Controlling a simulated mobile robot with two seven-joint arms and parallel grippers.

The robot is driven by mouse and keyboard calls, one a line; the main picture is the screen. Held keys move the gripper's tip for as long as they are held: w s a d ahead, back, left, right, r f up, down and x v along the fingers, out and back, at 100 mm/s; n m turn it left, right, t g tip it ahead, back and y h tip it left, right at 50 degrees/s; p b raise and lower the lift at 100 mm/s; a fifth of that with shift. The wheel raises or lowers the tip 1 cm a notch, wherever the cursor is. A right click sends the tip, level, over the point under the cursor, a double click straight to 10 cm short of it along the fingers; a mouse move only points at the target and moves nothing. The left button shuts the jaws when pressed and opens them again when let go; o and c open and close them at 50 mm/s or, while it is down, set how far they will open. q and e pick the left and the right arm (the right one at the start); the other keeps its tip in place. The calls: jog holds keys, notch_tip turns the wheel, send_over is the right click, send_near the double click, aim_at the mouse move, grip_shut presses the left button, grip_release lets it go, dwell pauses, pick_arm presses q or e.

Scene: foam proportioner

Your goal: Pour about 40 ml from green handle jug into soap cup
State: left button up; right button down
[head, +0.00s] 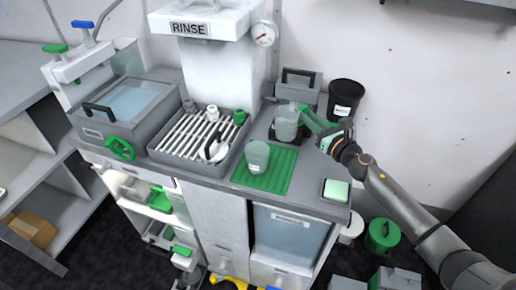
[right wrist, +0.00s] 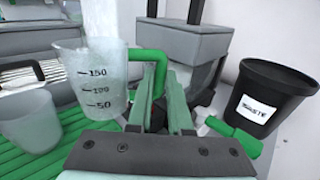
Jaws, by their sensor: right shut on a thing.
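The clear jug (head: 286,124) with the green handle (head: 309,117) stands upright at the back right of the counter, over a dark flat base. In the right wrist view the jug (right wrist: 92,82) shows 50, 100 and 150 marks; I cannot tell its liquid level. My right gripper (head: 324,133) is shut on the handle; its fingers (right wrist: 166,105) meet the handle's lower part. A translucent cup (head: 257,156), apparently the soap cup, stands upright on the green mat (head: 277,176), left of the jug. It also shows in the right wrist view (right wrist: 28,122). My left gripper is not in view.
A black waste bin (head: 345,97) stands right behind my right gripper. A grey box with a handle (head: 297,88) is behind the jug. The slatted rinse tray (head: 203,138) lies left of the mat. A pale green pad (head: 336,190) is at the front right corner.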

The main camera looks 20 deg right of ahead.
notch_tip(320, 180, up, 6)
jog(key=n+t+y, duration=0.1)
jog(key=n, duration=0.8)
send_over(290, 135)
jog(key=shift+w+d+f+p, duration=0.15)
jog(key=shift+w+f+p, duration=0.05)
jog(key=shift+p, duration=0.25)
jog(key=shift+r+n, duration=0.15)
jog(key=shift+n, duration=0.15)
jog(key=shift+s+a+r+n+y+p, duration=0.2)
jog(key=shift+a+r+n+y+p, duration=0.25)
jog(key=shift+r+n, duration=0.4)
jog(key=shift+a, duration=0.1)
jog(key=shift+s+a+f+n+y+b, duration=0.15)
jog(key=shift+a+n+b, duration=0.1)
jog(key=shift+n, duration=0.3)
jog(key=shift+s+a+r+n+y+b, duration=0.1)
jog(key=shift+a+n+b, duration=0.15)
jog(key=shift+n, duration=0.25)
